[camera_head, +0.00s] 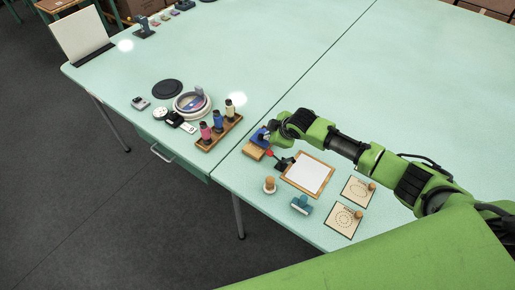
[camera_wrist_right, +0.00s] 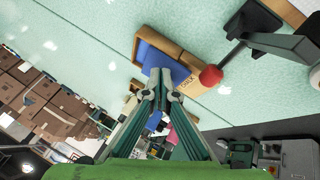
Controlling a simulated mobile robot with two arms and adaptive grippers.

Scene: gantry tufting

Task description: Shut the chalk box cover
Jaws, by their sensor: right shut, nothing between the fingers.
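The chalk box (camera_head: 253,152) is a small wooden box with a blue part (camera_head: 260,135), at the table's near edge in the head view. In the right wrist view the box (camera_wrist_right: 176,49) shows its wooden rim, a dark label and a blue surface beside the rim. I cannot tell for sure whether the blue part is the cover or the inside. My right gripper (camera_head: 271,132) is at the blue part, which it partly hides. In the wrist view the right gripper (camera_wrist_right: 160,90) is shut and empty, its tips over or against the blue surface. My left gripper is not in view.
A black lever with a red knob (camera_wrist_right: 211,75) stands close beside the box. A clipboard (camera_head: 309,174), a wooden-topped stamp (camera_head: 269,185) and a teal tool (camera_head: 301,205) lie nearby. A rack of spools (camera_head: 219,132) stands to the left.

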